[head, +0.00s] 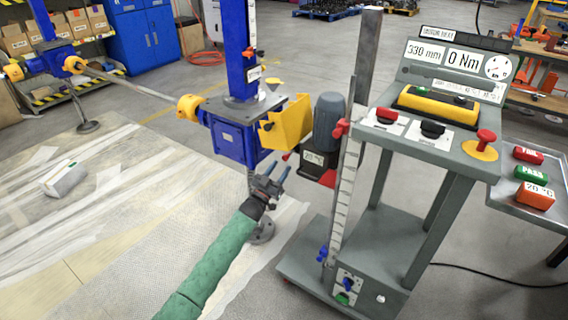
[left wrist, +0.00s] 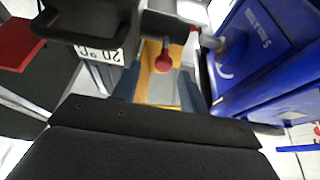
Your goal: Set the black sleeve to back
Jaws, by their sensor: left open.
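The blue gearbox (head: 232,135) of the screw jack stands at centre, with a yellow guard (head: 289,122) at its right side. A small dark part (head: 267,126) shows beside the guard; I cannot tell whether it is the black sleeve. In the left wrist view a red ball knob (left wrist: 163,63) shows beyond and between the fingers, with a grey shaft (left wrist: 207,40) reaching toward the blue housing (left wrist: 262,50). My left gripper (head: 270,172) is open and empty, below the guard, its fingers pointing up toward it. My right gripper is out of view.
A grey motor (head: 328,122) and the wheeled test stand (head: 395,225) with its control panel stand close on the right. A small metal table (head: 515,192) holds coloured blocks. A long shaft (head: 130,84) runs left from the gearbox.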

